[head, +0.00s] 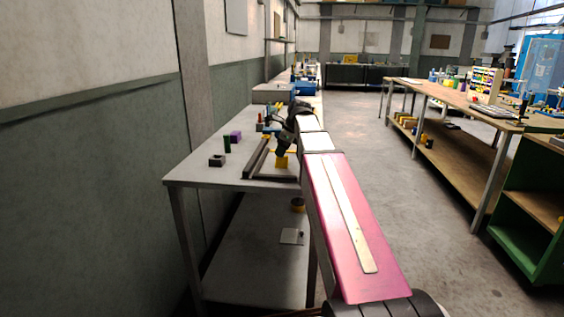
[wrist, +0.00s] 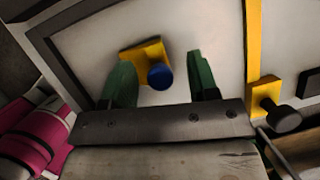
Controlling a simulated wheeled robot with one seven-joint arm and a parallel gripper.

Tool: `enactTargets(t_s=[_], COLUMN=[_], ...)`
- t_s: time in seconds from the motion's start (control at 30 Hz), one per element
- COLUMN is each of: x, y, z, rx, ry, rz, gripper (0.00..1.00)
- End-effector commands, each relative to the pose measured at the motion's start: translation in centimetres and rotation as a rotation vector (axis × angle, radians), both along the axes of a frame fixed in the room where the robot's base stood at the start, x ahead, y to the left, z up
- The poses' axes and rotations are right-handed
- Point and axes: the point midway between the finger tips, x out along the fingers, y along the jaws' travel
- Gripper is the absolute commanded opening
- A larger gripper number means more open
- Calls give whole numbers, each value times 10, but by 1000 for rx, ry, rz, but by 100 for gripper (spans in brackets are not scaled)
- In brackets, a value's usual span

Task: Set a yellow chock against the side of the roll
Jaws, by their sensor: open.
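A yellow chock (wrist: 146,54) with a round blue knob lies on a pale surface in the wrist view. My gripper (wrist: 160,68) is open, its two green fingers apart, with the blue knob between them in the picture. I cannot tell whether either finger touches it. A second yellow piece (wrist: 262,98) with a black knob is at the right of the wrist view, by a yellow strip. In the head view a yellow block (head: 281,162) shows just below my dark gripper (head: 283,147). I cannot make out the roll for certain; my arm hides part of the table.
The grey table (head: 205,176) stands along the left wall. A dark frame (head: 256,160) lies on it near my gripper. A dark block (head: 216,160), a green cylinder (head: 227,144) and a purple block (head: 235,136) stand to its left. The table's near left corner is clear.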

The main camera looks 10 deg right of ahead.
Motion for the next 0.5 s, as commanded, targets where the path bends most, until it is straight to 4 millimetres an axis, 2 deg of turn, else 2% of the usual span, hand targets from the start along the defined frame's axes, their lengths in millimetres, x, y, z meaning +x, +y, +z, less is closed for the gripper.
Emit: enactTargets(t_s=[0.17,0.2,0.37,0.5], x=[0,0,0,0], y=[0,0,0,0], z=[-1,-1,-1,-1], rx=[0,0,0,0], ry=[-1,-1,-1,0], rz=[0,0,0,0], gripper=[54,51,0,0])
